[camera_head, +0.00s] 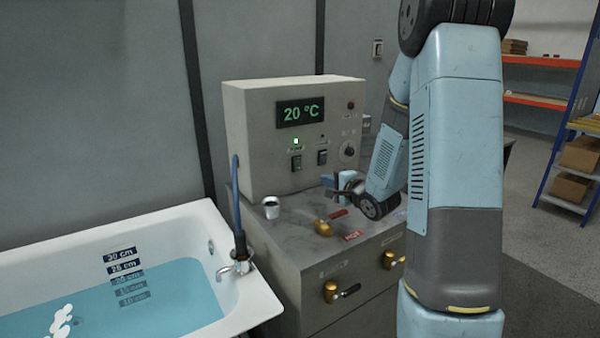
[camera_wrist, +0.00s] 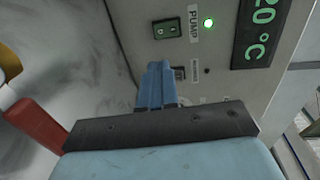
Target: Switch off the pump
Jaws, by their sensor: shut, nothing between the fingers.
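The control box (camera_head: 245,130) stands on the grey cabinet top and shows a green 20 °C display (camera_head: 300,112). The green pump switch (camera_head: 296,162) is on its front, under a lit green lamp (camera_head: 296,141). In the wrist view the pump switch (camera_wrist: 167,28) sits beside the PUMP label (camera_wrist: 194,24) and the lit lamp (camera_wrist: 208,22). A dark second switch (camera_head: 322,157) is to its right, with an unlit lamp above. My gripper (camera_head: 328,182) is shut and empty, in front of the box, below and right of the pump switch. In the wrist view its fingers (camera_wrist: 157,70) point toward the panel.
A bathtub (camera_head: 262,300) with blue water is at the left, with a tap (camera_head: 238,262) on its rim. Two brass taps (camera_head: 331,291) are on the cabinet's front.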

